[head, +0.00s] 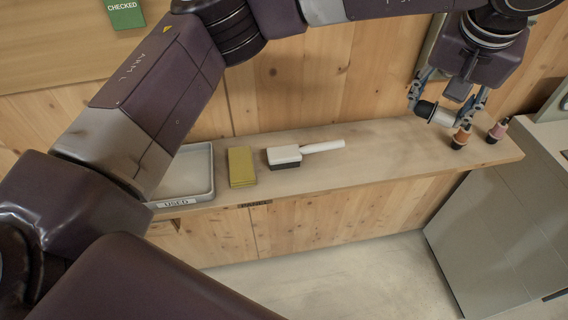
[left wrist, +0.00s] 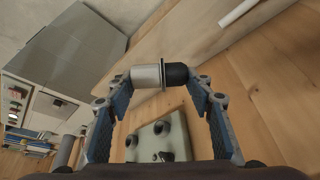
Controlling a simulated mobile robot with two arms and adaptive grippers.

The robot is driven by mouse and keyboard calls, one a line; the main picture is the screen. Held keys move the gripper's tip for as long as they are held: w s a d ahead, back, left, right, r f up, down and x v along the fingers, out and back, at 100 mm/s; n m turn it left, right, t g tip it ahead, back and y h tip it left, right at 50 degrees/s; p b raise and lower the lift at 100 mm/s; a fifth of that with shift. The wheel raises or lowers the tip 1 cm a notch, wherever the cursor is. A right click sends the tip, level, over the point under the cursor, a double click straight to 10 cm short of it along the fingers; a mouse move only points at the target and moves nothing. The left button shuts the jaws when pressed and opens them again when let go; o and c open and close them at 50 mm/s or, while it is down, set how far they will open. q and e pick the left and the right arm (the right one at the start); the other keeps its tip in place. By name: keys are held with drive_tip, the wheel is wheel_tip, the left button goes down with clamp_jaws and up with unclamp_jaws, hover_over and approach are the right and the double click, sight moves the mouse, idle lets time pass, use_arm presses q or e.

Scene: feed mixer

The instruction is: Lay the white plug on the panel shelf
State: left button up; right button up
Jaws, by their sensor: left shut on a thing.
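My left gripper (head: 446,110) is shut on the white plug (head: 443,117), a short white cylinder with a black end. It holds the plug above the right part of the panel shelf (head: 390,160), a long pale wooden ledge along the wall. In the left wrist view the white plug (left wrist: 146,76) lies crosswise between the fingertips of my left gripper (left wrist: 160,76), white part left and black part right, with the shelf (left wrist: 190,30) behind it. My right gripper is not in view.
The shelf between brush and orange piece is clear. A grey cabinet (head: 490,225) stands right.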

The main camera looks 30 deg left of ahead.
use_arm(q)
drive_tip(key=b, duration=0.1)
hover_over(388, 159)
drive_tip(key=s, duration=0.2)
drive_tip(key=shift+m+h, duration=0.3)
drive_tip(key=shift+m, duration=0.1)
wheel_tip(388, 159, down, 21)
drive_tip(key=p, duration=0.4)
drive_tip(key=shift+w+a+r+p, duration=0.1)
drive_tip(key=shift+w+p, duration=0.05)
drive_tip(key=shift+p, duration=0.15)
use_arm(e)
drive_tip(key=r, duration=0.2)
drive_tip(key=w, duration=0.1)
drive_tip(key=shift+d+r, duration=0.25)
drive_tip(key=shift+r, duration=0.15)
use_arm(q)
drive_tip(key=shift+f+b, duration=0.2)
drive_tip(key=shift+b, duration=0.1)
drive_tip(key=o, duration=1.3)
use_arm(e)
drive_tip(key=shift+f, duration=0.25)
